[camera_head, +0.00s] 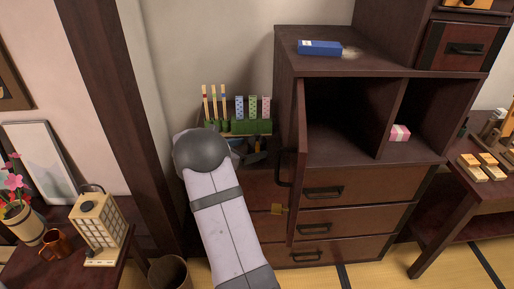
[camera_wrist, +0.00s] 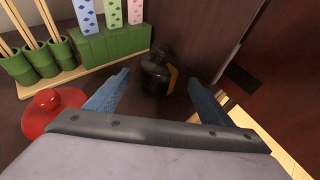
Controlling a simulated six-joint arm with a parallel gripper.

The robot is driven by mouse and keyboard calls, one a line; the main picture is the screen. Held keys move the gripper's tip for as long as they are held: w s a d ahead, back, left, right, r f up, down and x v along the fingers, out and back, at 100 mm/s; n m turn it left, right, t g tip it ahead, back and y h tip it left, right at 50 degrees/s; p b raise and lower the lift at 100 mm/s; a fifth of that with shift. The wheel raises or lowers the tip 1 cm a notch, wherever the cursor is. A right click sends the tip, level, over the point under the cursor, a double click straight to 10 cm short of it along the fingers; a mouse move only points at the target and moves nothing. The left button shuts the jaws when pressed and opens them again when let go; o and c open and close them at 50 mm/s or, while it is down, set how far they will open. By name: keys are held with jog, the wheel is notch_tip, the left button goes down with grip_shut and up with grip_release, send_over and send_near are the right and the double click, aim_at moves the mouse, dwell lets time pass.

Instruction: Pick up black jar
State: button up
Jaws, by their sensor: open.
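The black jar (camera_wrist: 154,78) stands on a dark wooden surface in the wrist view, beside the end of a green stand and close to a dark wooden panel. A yellow-orange patch shows on its right side. My gripper (camera_wrist: 164,88) is open, with one blue finger to the left of the jar and the other to the right. The jar lies between or just beyond the fingertips, and I cannot tell if either touches it. In the head view my arm largely hides this spot, and my gripper (camera_head: 254,152) shows only in part.
A green stand (camera_wrist: 112,47) with patterned boxes and green bamboo cups (camera_wrist: 62,50) with sticks stand to the left. A red rounded object (camera_wrist: 52,108) lies near the left finger. The cabinet's open door (camera_head: 297,150) rises close on the right.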

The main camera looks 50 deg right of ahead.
jog(key=shift+p+x, duration=0.5)
jog(key=shift+x, duration=2.05)
jog(key=shift+w, duration=0.1)
jog(key=shift+c, duration=0.5)
jog(key=shift+r, duration=0.1)
jog(key=c, duration=1.2)
